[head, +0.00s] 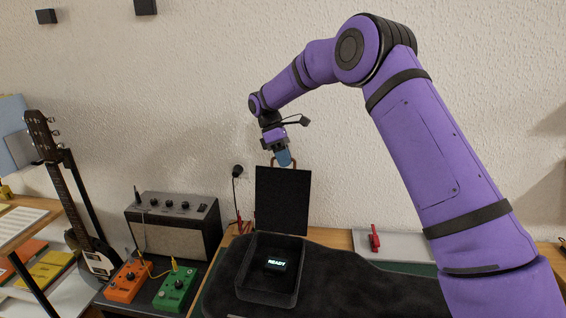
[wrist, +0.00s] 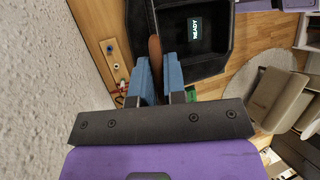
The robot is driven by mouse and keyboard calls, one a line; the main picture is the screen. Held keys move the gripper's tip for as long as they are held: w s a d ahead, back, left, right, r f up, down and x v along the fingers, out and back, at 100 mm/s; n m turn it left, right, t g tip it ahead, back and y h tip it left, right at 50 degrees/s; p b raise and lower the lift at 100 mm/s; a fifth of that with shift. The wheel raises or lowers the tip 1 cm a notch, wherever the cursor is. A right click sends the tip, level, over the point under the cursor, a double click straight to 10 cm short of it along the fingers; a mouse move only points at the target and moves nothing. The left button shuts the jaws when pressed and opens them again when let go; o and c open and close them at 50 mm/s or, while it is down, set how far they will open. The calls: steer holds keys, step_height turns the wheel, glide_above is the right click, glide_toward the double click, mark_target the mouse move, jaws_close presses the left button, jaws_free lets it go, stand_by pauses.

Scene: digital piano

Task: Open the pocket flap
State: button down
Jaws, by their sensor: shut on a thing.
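The pocket flap (head: 283,200) is a flat black panel. It stands about upright at the back of a dark open pocket (head: 240,287), which has a small display (head: 276,264) reading READY inside. A tan pull tab (wrist: 155,48) rises from the flap's top edge. My gripper (head: 284,158), with blue fingers, is at that top edge, shut on the tab. In the wrist view my gripper (wrist: 158,72) has one finger on each side of the tab. The pocket's inside (wrist: 178,47) also shows there, beyond the fingers; the fingers hide part of the tab.
A black amplifier (head: 172,228) stands at the left, with an orange pedal (head: 127,281) and a green pedal (head: 175,289) in front. A guitar (head: 68,190) leans farther left. A red clip-like object (head: 374,238) lies right of the flap. The white wall is close behind.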

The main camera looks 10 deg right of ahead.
steer(key=shift+w+d+f, duration=0.15)
steer(key=shift+w, duration=0.05)
stand_by(0.3)
steer(key=c, duration=1.2)
jaws_free()
steer(key=v, duration=1.1)
